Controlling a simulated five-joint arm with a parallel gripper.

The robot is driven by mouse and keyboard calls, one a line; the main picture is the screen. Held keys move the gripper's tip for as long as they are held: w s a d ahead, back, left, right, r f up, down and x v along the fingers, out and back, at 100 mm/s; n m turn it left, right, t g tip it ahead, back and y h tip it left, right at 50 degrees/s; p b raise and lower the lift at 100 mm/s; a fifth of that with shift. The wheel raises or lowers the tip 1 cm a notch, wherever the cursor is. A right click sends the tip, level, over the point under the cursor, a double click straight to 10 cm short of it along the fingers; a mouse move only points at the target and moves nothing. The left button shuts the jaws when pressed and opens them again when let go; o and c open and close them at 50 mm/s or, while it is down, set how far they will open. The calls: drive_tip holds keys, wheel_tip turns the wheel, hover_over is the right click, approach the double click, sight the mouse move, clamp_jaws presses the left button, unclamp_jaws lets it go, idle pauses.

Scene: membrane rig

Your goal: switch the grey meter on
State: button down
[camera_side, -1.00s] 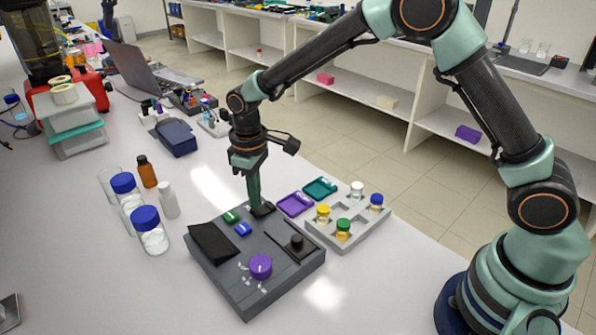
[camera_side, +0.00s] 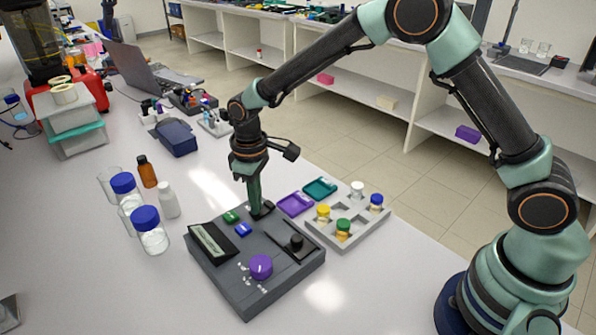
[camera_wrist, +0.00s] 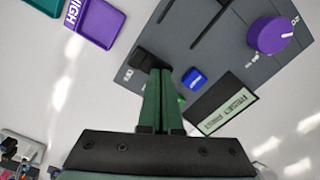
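The grey meter (camera_side: 237,282) lies flat on the white bench, and part of it shows in the wrist view (camera_wrist: 225,50). Its display (camera_side: 213,242) is lit pale with dark writing, also in the wrist view (camera_wrist: 230,112). A black switch (camera_side: 266,207) sits at the meter's back corner, partly hidden by the fingers; it also shows in the wrist view (camera_wrist: 144,60). My gripper (camera_side: 254,207) points down with its tips at the switch, seemingly touching it. In the wrist view the green fingers (camera_wrist: 157,75) are together with nothing between them.
The meter also has a purple knob (camera_side: 260,266), a blue button (camera_side: 243,229), a green button (camera_side: 231,216) and a black slider (camera_side: 296,242). A grey rack (camera_side: 362,228) with capped vials stands to the right, beside purple (camera_side: 294,204) and teal (camera_side: 320,188) trays. Blue-capped bottles (camera_side: 150,232) stand left.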

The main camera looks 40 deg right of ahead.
drive_tip(key=shift+r, duration=3.5)
drive_tip(key=s+d+r+m+t, duration=0.3)
drive_tip(key=s+d+r, duration=0.3)
drive_tip(key=d+r, duration=0.3)
drive_tip(key=s+d+r+m+t, duration=0.2)
drive_tip(key=s+d, duration=0.4)
drive_tip(key=s, duration=0.4)
drive_tip(key=shift+s+r+m+t, duration=0.3)
drive_tip(key=shift+s+r+m, duration=0.05)
drive_tip(key=shift+r+m, duration=0.15)
